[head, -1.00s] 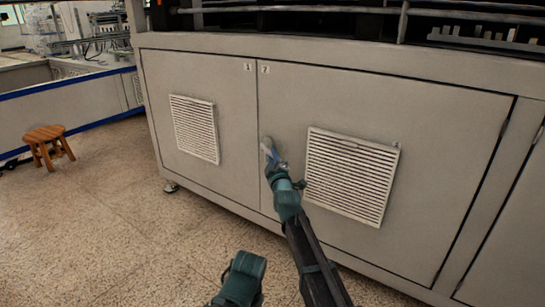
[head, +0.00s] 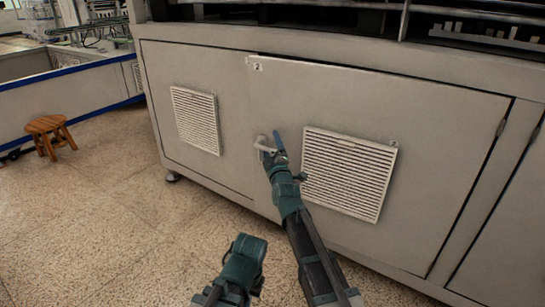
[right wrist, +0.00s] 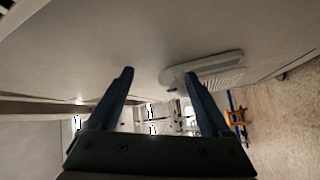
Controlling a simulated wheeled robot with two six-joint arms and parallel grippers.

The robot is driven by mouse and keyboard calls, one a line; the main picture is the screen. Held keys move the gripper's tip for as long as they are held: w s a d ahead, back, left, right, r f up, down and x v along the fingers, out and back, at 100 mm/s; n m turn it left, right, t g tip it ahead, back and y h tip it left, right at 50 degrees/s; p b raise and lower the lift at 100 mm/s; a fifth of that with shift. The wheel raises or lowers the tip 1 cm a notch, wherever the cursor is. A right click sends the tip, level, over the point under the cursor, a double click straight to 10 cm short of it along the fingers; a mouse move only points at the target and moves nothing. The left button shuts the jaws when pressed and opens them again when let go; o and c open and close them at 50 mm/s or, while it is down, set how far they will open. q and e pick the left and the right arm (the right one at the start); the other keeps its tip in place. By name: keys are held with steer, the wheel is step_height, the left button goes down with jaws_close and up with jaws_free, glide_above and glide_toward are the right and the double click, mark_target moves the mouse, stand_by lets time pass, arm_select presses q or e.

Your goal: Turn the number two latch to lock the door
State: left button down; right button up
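The number two door (head: 440,150) is the wide grey panel with a small "2" label (head: 257,67) at its upper left corner. A dark gap shows along its top edge, and its left edge seems to stand slightly out over the door on the left. The pale latch (head: 261,143) sits near that left edge, with its handle roughly level and pointing left. My right gripper (head: 272,148) is at the latch. In the right wrist view its fingers (right wrist: 160,78) are wide apart, and the pale latch handle (right wrist: 176,76) lies by the right finger; contact is unclear. No left gripper fingers show.
A louvred vent (head: 350,172) is just right of my right gripper. The left door (head: 165,110) has another vent (head: 196,119). A wooden stool (head: 50,134) stands on the floor at far left. The speckled floor (head: 110,220) in front of the cabinet is clear.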

steer(key=s+r, duration=0.1)
steer(key=s, duration=0.9)
steer(key=shift+s+d+r+p, duration=0.15)
steer(key=shift+s+d+p, duration=0.15)
steer(key=shift+p, duration=0.15)
arm_select(q)
steer(key=shift+r, duration=0.6)
arm_select(e)
steer(key=shift+o, duration=0.3)
steer(key=shift+s, duration=0.5)
